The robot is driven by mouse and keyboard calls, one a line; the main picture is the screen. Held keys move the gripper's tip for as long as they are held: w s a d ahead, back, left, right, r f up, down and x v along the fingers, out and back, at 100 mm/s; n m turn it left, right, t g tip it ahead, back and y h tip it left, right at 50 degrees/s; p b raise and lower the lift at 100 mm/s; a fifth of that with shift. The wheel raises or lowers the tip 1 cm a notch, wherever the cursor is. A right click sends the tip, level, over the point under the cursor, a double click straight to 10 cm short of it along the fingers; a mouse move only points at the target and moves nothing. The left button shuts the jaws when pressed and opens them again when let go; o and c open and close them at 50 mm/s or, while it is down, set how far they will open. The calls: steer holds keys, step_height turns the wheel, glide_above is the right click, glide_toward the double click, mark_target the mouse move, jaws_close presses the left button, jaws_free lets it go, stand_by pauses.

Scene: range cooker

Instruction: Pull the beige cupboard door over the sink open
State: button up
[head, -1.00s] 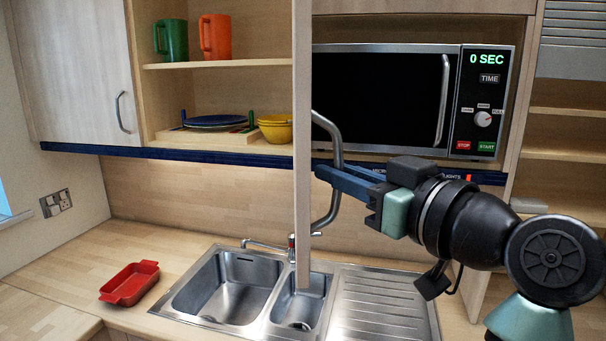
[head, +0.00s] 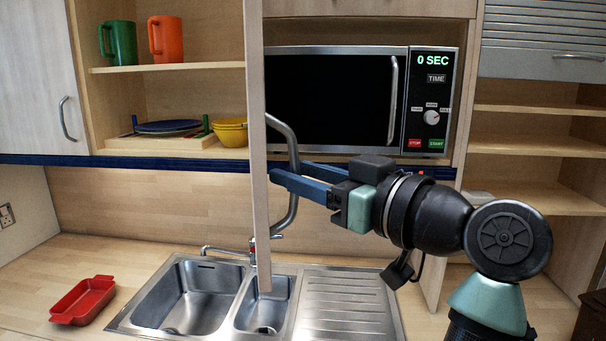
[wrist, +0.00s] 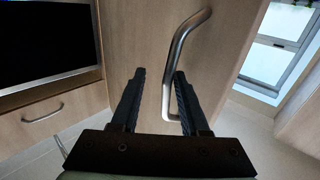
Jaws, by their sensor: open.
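The beige cupboard door (head: 257,150) over the sink stands swung out from the cupboard and shows almost edge-on in the head view. Its broad face (wrist: 140,30) fills the middle of the wrist view. The curved metal handle (head: 292,195) is on the door's right face. My gripper (head: 285,170) is open on that side, its blue fingers reaching left to the handle. In the wrist view, the lower part of the handle (wrist: 183,45) shows between the fingers (wrist: 161,73), close to the right one. I cannot tell whether they touch.
A microwave (head: 335,100) sits behind the door on the right. Open shelves hold a green mug (head: 122,42), an orange mug (head: 168,40) and yellow bowls (head: 230,132). The sink (head: 195,295) lies below, with a tap (head: 225,250) and a red dish (head: 85,298) to the left.

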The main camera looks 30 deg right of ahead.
steer(key=b+v, duration=0.5)
steer(key=v, duration=0.8)
steer(key=shift+b, duration=0.4)
steer(key=shift+a, duration=0.1)
